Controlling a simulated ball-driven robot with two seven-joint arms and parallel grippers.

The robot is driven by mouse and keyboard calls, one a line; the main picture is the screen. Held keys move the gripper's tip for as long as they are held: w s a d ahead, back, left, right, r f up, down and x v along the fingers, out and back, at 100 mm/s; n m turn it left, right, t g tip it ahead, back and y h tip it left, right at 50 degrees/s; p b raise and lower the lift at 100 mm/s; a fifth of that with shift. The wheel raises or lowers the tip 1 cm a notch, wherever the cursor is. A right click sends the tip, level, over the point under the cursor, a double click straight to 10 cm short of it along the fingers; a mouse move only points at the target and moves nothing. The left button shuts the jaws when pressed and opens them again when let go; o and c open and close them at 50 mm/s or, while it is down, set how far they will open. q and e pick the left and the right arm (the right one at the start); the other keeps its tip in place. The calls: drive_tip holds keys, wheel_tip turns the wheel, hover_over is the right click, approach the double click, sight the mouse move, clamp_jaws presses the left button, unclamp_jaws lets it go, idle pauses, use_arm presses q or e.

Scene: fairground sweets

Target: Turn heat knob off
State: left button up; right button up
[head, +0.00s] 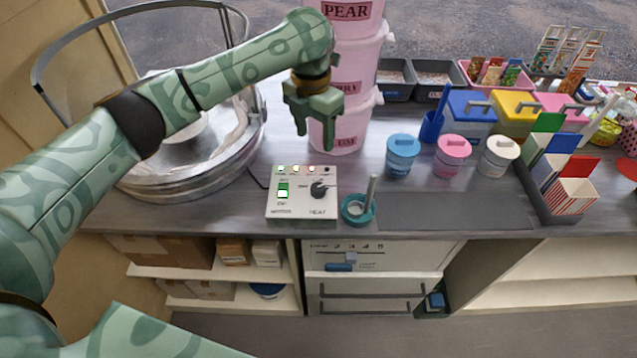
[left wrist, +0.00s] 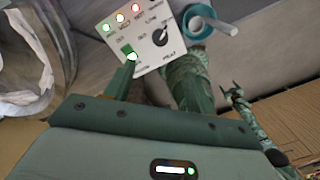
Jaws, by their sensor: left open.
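The heat knob (head: 319,188) is a black dial with a pale pointer mark, on the right of a white control box (head: 275,211) on the counter. It also shows in the left wrist view (left wrist: 162,37), above a HEAT label. A lit green switch (head: 283,190) sits left of the knob, and a row of small lamps, some lit, runs along the box's back edge. My left gripper (head: 314,138) is open and empty, pointing down above and behind the box, apart from the knob. In the left wrist view, its fingers reach towards the box.
A round metal bowl machine (head: 180,185) stands left of the box. A teal cup with a stick (head: 357,210) stands close on its right. Pink tubs (head: 345,140) stack behind the gripper. Lidded jars (head: 402,155) stand further right. A dark mat (head: 455,212) lies bare at the front.

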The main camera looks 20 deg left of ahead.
sight(318, 187)
use_arm(q)
drive_tip(key=f+b, duration=0.2)
drive_tip(key=f, duration=0.3)
drive_tip(key=f+b, duration=0.1)
drive_tip(key=f, duration=0.4)
drive_tip(key=f+b, duration=0.2)
drive_tip(key=f, duration=0.4)
drive_tip(key=shift+s+d+b, duration=0.1)
drive_tip(key=shift+d+b, duration=0.25)
drive_tip(key=c, duration=1)
drive_tip(key=shift+o, duration=0.2)
